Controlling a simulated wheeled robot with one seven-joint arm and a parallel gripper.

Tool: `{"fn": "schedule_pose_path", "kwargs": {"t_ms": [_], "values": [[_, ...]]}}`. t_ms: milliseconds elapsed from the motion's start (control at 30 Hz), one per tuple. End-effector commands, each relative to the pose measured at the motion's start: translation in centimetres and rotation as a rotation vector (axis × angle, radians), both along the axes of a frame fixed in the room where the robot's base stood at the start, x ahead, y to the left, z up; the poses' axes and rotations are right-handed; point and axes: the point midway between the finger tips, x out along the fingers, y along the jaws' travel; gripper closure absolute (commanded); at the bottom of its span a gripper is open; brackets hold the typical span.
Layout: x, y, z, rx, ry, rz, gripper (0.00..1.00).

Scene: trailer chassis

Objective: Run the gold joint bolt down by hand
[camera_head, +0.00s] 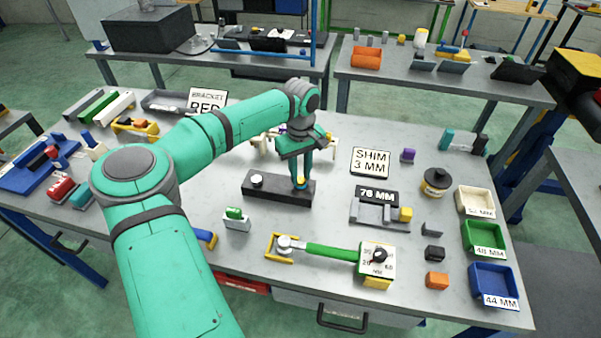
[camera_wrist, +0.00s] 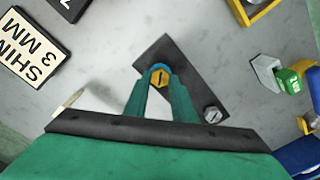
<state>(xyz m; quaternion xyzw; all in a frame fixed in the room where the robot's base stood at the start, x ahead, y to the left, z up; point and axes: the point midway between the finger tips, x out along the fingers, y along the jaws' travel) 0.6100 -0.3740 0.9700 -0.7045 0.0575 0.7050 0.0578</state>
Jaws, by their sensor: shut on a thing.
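The gold joint bolt (camera_wrist: 161,77) shows its slotted head in the wrist view, at one end of a dark bar (camera_wrist: 188,68). It also shows as a small gold spot (camera_head: 301,180) in the head view, at the bar's (camera_head: 275,190) right end. My gripper (camera_wrist: 160,85) points down over that end, with its two teal fingers shut on the bolt's head. In the head view my gripper (camera_head: 300,182) hides part of the bolt. A silver slotted bolt (camera_wrist: 212,114) sits at the bar's other end. The bolt's shank is hidden.
A SHIM 3 MM sign (camera_head: 370,161) stands right of my gripper. A 76 MM fixture (camera_head: 380,212) lies to the right. A green-handled wrench (camera_head: 335,252) lies in front with a dial block (camera_head: 377,258). A green-topped block (camera_head: 236,220) stands near the bar's left front. Trays (camera_head: 484,238) line the right edge.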

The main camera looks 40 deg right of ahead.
Motion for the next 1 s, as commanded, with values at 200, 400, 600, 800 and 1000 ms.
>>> {"fn": "schedule_pose_path", "kwargs": {"t_ms": [200,400,600,800,1000], "values": [[0.13,-0.16,0.36,-0.005,-0.005,-0.109,0.99],[0.13,-0.16,0.36,-0.005,-0.005,-0.162,0.99],[0.12,-0.16,0.36,-0.005,-0.004,-0.179,0.99],[0.12,-0.16,0.36,-0.005,-0.004,-0.179,0.99],[0.10,-0.15,0.33,-0.004,-0.004,-0.178,0.58]]}}
